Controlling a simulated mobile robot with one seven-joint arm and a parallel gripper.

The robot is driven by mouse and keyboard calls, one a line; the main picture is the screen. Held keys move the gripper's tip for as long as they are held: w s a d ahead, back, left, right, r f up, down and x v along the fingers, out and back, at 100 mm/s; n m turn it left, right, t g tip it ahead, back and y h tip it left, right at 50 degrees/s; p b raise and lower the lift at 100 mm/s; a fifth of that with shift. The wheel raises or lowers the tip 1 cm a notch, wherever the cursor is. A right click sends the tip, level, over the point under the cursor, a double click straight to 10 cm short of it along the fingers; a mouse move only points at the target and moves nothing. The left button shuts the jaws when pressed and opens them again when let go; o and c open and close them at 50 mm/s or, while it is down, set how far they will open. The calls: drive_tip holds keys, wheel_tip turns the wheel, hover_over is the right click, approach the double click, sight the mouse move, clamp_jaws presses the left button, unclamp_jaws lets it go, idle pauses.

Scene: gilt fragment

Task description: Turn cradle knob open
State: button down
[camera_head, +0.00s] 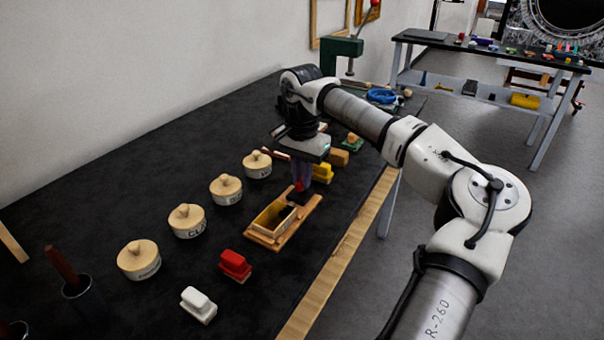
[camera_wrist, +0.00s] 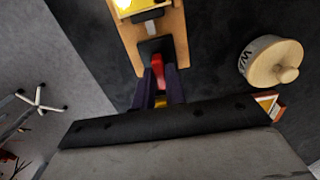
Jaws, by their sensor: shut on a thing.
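The cradle (camera_head: 262,238) is a wooden board with an open box on it, whose inside shows yellow. In the wrist view its board (camera_wrist: 176,30) runs up from a black block (camera_wrist: 155,47) at its near end. My gripper (camera_head: 301,186) points down at the far end of the cradle, its dark fingers shut around a red knob (camera_wrist: 157,70) beside the black block. The fingers hide part of the knob, and its turn angle is hard to tell.
Several lidded round pots (camera_head: 187,221) stand in a row left of the cradle. A red block (camera_head: 235,264) and a white block (camera_head: 198,303) lie in front. A yellow block (camera_head: 322,173) is close behind my gripper. The bench's wooden edge (camera_head: 340,262) runs along the right.

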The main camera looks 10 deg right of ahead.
drive_tip(key=shift+m, duration=0.3)
drive_tip(key=m, duration=0.3)
drive_tip(key=shift+m, duration=0.4)
drive_tip(key=m, duration=0.4)
drive_tip(key=shift+m, duration=0.3)
drive_tip(key=m, duration=0.8)
drive_tip(key=shift+m, duration=0.3)
drive_tip(key=c, duration=1.4)
unclamp_jaws()
drive_tip(key=shift+c, duration=0.2)
